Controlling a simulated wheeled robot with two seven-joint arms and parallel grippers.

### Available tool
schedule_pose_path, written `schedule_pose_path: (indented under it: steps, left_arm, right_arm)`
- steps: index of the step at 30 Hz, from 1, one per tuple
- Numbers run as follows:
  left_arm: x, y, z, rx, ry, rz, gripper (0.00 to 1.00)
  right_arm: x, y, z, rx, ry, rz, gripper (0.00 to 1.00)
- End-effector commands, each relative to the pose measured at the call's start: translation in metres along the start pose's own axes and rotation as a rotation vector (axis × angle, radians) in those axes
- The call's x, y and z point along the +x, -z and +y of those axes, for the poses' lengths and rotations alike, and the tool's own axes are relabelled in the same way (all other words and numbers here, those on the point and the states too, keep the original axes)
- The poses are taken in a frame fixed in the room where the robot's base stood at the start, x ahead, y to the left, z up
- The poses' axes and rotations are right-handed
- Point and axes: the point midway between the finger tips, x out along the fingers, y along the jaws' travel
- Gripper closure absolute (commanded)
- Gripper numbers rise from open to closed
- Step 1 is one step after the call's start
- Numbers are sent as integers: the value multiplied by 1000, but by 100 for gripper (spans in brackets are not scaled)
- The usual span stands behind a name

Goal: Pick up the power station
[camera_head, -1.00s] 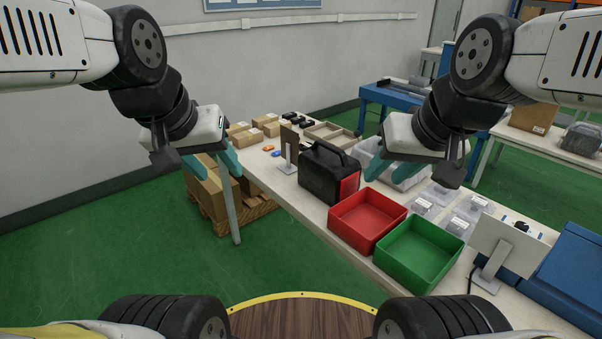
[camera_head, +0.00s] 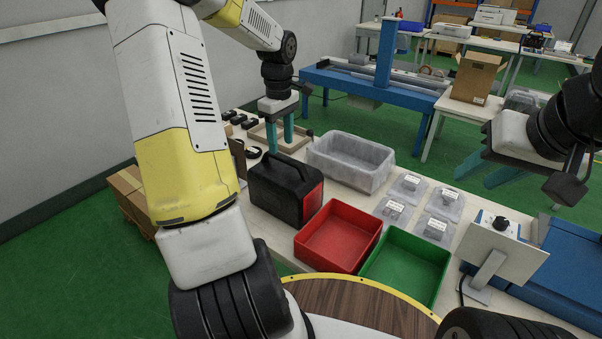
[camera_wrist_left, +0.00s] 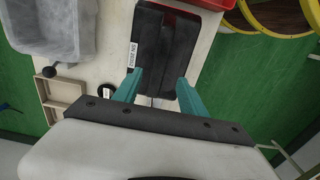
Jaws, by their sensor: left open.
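The power station (camera_head: 280,194) is a black box with a top handle and a red end. It stands upright on the white table, left of the red bin. My left gripper (camera_head: 280,146) points down behind it in the head view, with its two teal fingers apart. My right gripper (camera_head: 485,172) is at the right, fingers apart and empty, above the table's far side.
A red bin (camera_head: 300,243) and a green bin (camera_head: 445,255) stand right of the power station. A tilted panel (camera_head: 500,255) stands at the right. A blue frame (camera_head: 425,98) is behind.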

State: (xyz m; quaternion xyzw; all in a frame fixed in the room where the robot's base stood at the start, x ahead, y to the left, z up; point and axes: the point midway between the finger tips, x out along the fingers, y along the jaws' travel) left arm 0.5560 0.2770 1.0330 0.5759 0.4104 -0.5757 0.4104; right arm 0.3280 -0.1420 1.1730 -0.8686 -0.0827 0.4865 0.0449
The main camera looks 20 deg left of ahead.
Motion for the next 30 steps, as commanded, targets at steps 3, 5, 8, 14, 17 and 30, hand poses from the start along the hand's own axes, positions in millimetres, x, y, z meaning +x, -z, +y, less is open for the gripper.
schedule_pose_path:
  steps: [3,5,8,14,17,30]
  left_arm:
    - [15,-1,0,1,3,-3,51]
    - [22,-2,0,2,2,-3,51]
    - [34,-3,2,3,2,-4,51]
    - [63,-6,4,2,1,-3,51]
    - [70,-6,5,3,0,-2,51]
    - [71,-6,5,3,0,0,90]
  right_arm:
    - [0,0,0,0,0,0,64]
    - [0,0,0,0,0,0,64]
    - [0,0,0,0,0,0,64]
    - [0,0,0,0,0,0,64]
    - [0,0,0,0,0,0,64]
    - [0,0,0,0,0,0,64]
